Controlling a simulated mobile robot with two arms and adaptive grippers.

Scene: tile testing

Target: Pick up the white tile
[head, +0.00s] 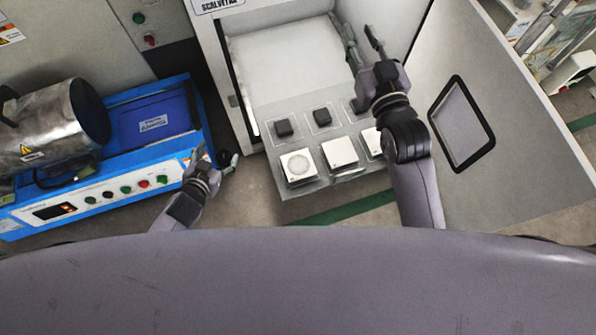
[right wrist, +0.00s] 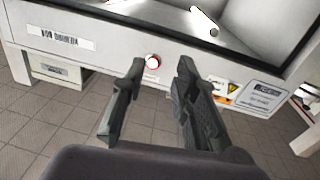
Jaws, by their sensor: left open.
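Three white square tiles lie in a row on the front of a clear tray at the cabinet's mouth in the head view. My right gripper (head: 362,38) is open and empty above the cabinet's interior, beyond the tiles. Its parted fingers also show in the right wrist view (right wrist: 158,85), with no tile there. My left gripper (head: 217,157) is open, left of the tray and apart from the tiles.
Black blocks (head: 322,117) sit behind the tiles on the tray (head: 318,186). The open cabinet door (head: 442,62) stands to the right. A blue machine (head: 115,190) with a metal cylinder (head: 55,125) is at the left. A red button (right wrist: 152,61) shows on a white machine front.

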